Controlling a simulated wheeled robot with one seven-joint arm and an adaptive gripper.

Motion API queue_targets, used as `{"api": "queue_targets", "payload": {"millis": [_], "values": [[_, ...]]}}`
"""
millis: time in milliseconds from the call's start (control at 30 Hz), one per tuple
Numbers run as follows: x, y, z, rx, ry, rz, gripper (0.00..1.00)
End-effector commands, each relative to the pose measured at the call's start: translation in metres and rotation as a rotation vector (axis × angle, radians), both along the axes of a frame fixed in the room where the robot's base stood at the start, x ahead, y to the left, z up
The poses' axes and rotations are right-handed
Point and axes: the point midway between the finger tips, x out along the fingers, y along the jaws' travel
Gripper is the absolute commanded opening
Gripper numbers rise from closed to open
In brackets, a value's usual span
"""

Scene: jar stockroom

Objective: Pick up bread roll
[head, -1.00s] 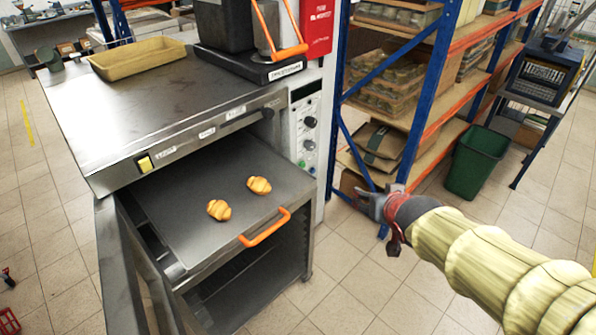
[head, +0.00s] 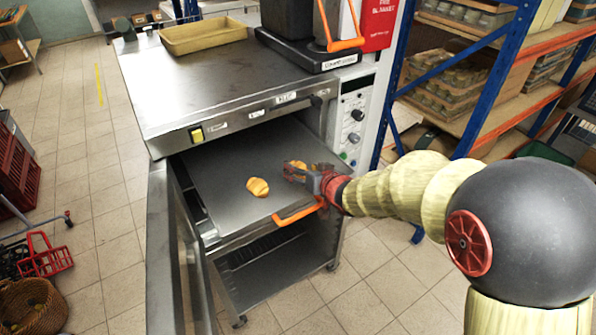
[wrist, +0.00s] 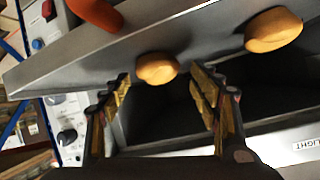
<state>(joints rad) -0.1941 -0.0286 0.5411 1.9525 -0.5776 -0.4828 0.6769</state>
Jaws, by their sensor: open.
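Two golden-brown bread rolls lie on a pulled-out metal oven shelf. The left bread roll (head: 257,187) sits clear of my gripper in the head view; it appears at the upper right of the wrist view (wrist: 273,29). The other bread roll (head: 297,164) is partly hidden behind my gripper (head: 296,174). In the wrist view this nearer roll (wrist: 157,68) lies ahead, between the lines of the two fingers. My gripper (wrist: 163,92) is open and empty, with its fingers spread on either side. I cannot tell whether the fingertips touch the roll.
The metal shelf (head: 222,187) has an orange handle (head: 298,212) at its front edge. The oven body (head: 210,85) stands just above and behind, with a tan tray (head: 203,35) on top. Blue-framed racking (head: 497,80) stands at the right. Red crates (head: 18,165) are at the far left.

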Motion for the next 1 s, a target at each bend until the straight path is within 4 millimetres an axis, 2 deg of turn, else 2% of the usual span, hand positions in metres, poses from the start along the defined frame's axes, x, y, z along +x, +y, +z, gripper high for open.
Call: {"api": "queue_targets", "payload": {"millis": [133, 400, 1000], "values": [[0.0104, 0.0054, -0.0072, 0.000, 0.001, 0.000, 0.62], [0.0117, 0.0056, -0.0069, -0.001, 0.000, -0.001, 0.61], [0.0116, 0.0053, -0.0070, -0.001, 0.001, -0.001, 0.27]]}}
